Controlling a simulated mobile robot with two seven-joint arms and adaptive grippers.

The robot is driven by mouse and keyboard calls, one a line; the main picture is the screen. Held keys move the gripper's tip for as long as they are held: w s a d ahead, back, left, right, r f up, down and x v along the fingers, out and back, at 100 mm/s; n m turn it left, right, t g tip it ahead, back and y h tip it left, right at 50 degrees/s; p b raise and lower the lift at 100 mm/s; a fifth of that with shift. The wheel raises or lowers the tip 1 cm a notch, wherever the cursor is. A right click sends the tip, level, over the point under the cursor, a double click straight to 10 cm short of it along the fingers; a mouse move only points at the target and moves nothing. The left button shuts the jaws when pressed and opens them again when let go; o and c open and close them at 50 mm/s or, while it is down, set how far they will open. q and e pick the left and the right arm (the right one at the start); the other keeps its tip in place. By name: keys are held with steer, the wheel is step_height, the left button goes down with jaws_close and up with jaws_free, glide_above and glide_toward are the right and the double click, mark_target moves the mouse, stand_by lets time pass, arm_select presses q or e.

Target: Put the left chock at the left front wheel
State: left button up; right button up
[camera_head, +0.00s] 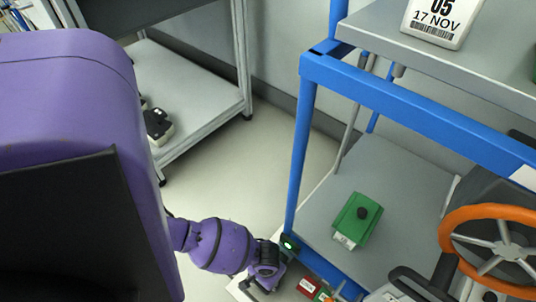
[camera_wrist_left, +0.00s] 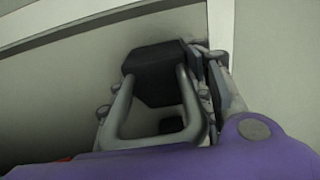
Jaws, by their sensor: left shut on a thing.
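My left gripper (camera_head: 266,277) is low beside the foot of the blue corner post, at the bottom of the head view. In the left wrist view a dark block (camera_wrist_left: 155,72) with a grey loop handle (camera_wrist_left: 118,115) sits at the gripper, and it appears to be the chock. The gripper is shut on it. Pale floor shows around the block. The chock cannot be made out clearly in the head view. The left front wheel is not visible in either view, so I cannot tell the chock's distance from it. My right gripper is not in view.
The blue-framed cart (camera_head: 300,150) stands at the right, with a green box (camera_head: 357,219) on its grey lower shelf. An orange steering wheel (camera_head: 490,209) is at the lower right. A grey rack (camera_head: 200,95) stands behind on the left. Bare floor (camera_head: 240,170) lies between them.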

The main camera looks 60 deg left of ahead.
arm_select(q)
steer(key=shift+r, duration=0.1)
steer(key=shift+f, duration=0.2)
steer(key=o, duration=1.2)
steer(key=shift+o, duration=0.6)
